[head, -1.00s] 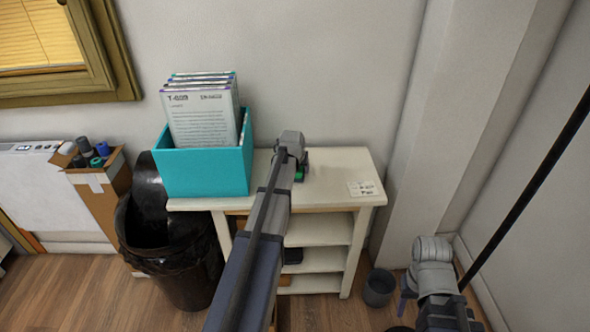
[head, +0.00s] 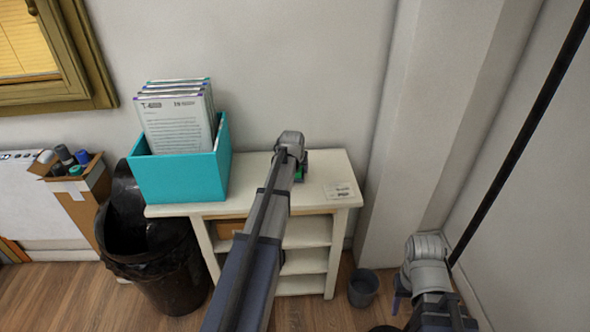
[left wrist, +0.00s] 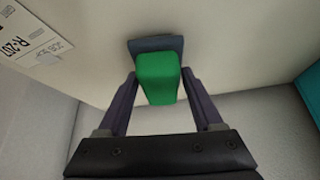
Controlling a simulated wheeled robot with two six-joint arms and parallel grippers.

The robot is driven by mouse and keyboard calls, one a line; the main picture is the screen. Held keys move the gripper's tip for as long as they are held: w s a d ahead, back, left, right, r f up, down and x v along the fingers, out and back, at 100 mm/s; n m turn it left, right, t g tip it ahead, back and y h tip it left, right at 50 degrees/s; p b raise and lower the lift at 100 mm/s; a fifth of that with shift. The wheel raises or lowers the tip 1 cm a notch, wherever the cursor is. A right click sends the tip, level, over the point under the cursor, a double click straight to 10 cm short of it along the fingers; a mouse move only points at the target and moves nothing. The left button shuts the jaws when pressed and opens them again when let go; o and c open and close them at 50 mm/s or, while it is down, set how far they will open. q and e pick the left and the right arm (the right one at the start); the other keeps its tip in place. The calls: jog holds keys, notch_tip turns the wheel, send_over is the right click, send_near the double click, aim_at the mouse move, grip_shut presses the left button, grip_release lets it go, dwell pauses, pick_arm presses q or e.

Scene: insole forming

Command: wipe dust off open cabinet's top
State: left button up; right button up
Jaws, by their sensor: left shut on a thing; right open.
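The open cabinet's top (head: 325,168) is a cream board over open shelves, against the wall. No dust can be made out on it. My left gripper (left wrist: 160,85) is shut on a green block-shaped handle (left wrist: 158,72) with a dark blue-grey pad (left wrist: 138,45) at its far end. The pad is at the cabinet top and seems to touch it. In the head view my left arm hides most of the tool; a bit of green (head: 299,174) shows. My right gripper (head: 397,298) is open and empty, low at the right, away from the cabinet.
A teal box (head: 180,178) of documents stands on the top's left part. A label card (head: 338,191) lies at its right front. A black bin (head: 165,265) stands left of the cabinet, a small grey bucket (head: 363,288) at its right. The wall is close behind.

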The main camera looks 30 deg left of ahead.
pick_arm(q)
notch_tip(320, 180, up, 3)
jog(key=shift+s+r+p, duration=0.1)
jog(key=shift+r+p, duration=0.1)
jog(key=shift+p, duration=0.95)
jog(key=shift+a+r+p, duration=0.1)
jog(key=shift+r+p, duration=1.45)
jog(key=shift+r, duration=0.05)
